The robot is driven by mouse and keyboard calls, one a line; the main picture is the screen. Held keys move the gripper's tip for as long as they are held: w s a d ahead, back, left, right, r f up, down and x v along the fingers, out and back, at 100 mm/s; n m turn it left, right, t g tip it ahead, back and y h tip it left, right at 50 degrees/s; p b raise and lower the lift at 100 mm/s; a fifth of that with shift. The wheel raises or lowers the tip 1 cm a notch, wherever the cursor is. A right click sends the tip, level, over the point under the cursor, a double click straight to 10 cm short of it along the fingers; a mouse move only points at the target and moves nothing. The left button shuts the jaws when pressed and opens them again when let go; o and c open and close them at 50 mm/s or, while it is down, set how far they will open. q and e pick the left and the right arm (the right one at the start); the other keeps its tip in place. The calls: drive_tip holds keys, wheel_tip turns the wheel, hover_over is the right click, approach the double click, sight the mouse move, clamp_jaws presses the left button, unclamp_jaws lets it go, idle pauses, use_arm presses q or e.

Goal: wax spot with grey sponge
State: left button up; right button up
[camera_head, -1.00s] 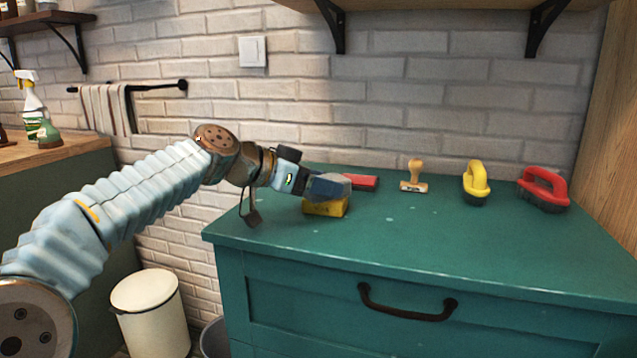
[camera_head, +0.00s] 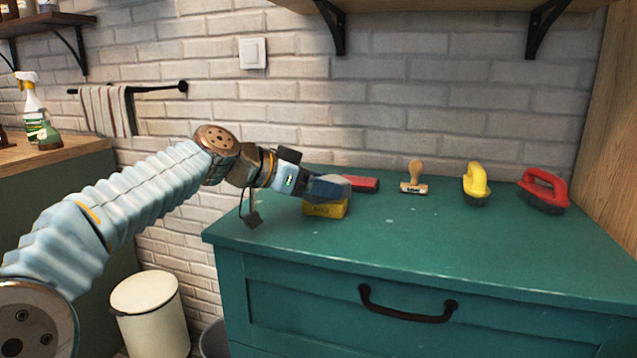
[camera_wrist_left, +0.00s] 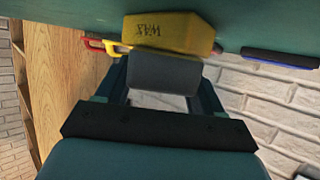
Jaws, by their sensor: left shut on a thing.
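My left gripper (camera_head: 322,188) is at the back left of the teal cabinet top, low over the surface. In the left wrist view its fingers (camera_wrist_left: 162,90) are shut on a grey block (camera_wrist_left: 165,72), which I take for the grey sponge. A yellow block marked WAX (camera_wrist_left: 165,32) lies right against the grey block's far side. In the head view the yellow block (camera_head: 326,209) sits on the cabinet top under the gripper; I cannot tell whether the two blocks are joined. A small pale spot (camera_head: 389,221) shows on the top to the right. My right gripper is not seen.
Right of the gripper stand a red flat block (camera_head: 363,184), a wooden-handled stamp (camera_head: 414,178), a yellow-handled brush (camera_head: 476,184) and a red-handled brush (camera_head: 543,190). The cabinet top (camera_head: 440,245) is clear in front. A white bin (camera_head: 148,315) stands at left, below.

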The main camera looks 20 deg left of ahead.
use_arm(q)
drive_tip(key=shift+r+p, duration=2.4)
drive_tip(key=shift+r, duration=1.05)
